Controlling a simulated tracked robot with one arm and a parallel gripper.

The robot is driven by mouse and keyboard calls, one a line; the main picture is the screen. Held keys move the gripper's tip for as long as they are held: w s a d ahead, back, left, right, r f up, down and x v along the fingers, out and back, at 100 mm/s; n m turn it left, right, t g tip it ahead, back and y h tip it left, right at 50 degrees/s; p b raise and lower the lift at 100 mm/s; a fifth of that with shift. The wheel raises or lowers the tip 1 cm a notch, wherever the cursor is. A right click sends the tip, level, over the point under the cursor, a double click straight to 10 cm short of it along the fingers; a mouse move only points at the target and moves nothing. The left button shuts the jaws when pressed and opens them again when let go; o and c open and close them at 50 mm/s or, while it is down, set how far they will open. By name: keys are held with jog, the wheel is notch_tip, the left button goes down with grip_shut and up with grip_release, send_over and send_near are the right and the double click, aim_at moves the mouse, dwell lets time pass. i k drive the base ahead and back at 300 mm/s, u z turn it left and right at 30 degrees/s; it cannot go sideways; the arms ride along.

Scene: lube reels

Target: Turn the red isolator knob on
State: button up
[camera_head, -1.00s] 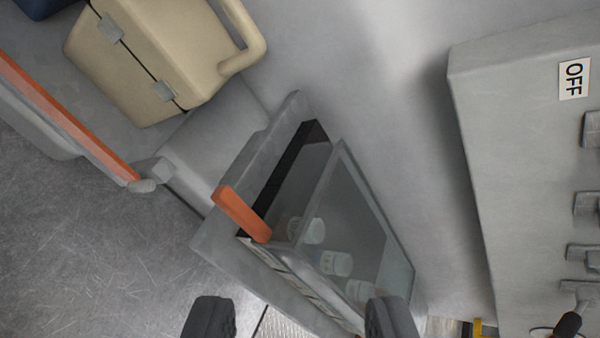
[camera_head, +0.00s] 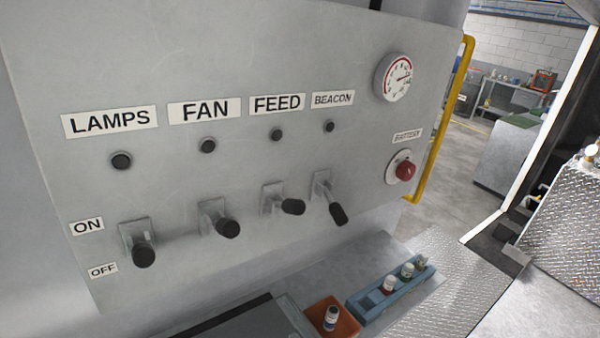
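The red isolator knob (camera_head: 405,170) sits on a pale round plate at the right side of a grey control panel (camera_head: 330,60), under a label reading BATTERY (camera_head: 407,136). Its turned position is too small to tell. A round gauge (camera_head: 397,77) is above it. My gripper is out of the current view, so its fingers and whether it holds anything are hidden.
Several black-tipped levers, one of them the FAN lever (camera_head: 227,227), line the panel left of the knob. A yellow handrail (camera_head: 440,120) runs close along the panel's right edge. Below are a blue bottle rack (camera_head: 365,306) and an orange bin (camera_head: 345,324).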

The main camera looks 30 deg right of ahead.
aim_at(405, 170)
jog(key=z, duration=1.3)
jog(key=k, duration=1.15)
jog(key=u, duration=0.7)
jog(key=i, duration=1.6)
jog(key=z, duration=0.7)
jog(key=i, duration=0.4)
jog(key=z, duration=0.35)
